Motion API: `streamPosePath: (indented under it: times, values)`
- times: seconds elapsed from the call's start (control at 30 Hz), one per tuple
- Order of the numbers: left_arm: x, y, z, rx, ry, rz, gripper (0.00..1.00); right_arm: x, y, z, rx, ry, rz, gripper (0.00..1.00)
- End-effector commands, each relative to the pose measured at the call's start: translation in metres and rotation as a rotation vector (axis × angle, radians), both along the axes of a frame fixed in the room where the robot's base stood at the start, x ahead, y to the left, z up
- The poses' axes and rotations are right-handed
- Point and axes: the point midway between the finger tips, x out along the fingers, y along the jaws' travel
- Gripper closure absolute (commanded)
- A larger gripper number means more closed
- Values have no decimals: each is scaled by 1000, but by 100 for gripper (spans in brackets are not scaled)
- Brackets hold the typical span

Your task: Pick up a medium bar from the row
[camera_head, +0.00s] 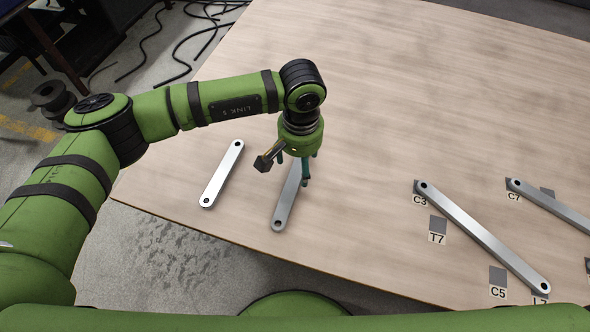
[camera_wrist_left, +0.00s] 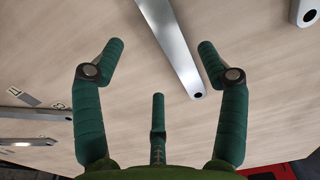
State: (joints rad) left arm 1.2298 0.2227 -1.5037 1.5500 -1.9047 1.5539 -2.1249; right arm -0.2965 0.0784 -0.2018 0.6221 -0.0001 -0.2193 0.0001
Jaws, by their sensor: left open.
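A row of two flat grey bars with a hole near each end lies on the table at the left. One bar (camera_head: 222,174) lies clear of my arm. The other bar (camera_head: 284,205) lies partly under my left gripper (camera_head: 303,180), which hides its far end. In the left wrist view my left gripper (camera_wrist_left: 161,60) is open and empty. A bar (camera_wrist_left: 172,45) lies between and beyond its spread fingers, with its holed end near the finger on the right. I cannot tell whether any finger touches it. My right gripper is not in view.
The wooden table (camera_head: 370,100) is bare in its middle and far parts. At the right a long bar (camera_head: 480,235) and another bar (camera_head: 552,208) lie near markers C3, T7, C5 and C7. The table's near edge runs close to the two left bars.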

Motion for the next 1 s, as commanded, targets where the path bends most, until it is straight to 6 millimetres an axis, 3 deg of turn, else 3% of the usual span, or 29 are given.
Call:
streamPosePath:
  times: [0.43, 0.77, 0.93, 1.0]
  values:
    - [3, 5, -57, 1, 5, -1, 26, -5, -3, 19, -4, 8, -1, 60]
    - [3, 5, -65, 1, 2, -1, 26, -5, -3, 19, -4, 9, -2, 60]
    - [4, 5, -65, 1, 2, -1, 94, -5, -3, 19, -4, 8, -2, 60]
    - [4, 5, -65, 1, 2, 0, 100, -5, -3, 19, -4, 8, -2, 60]
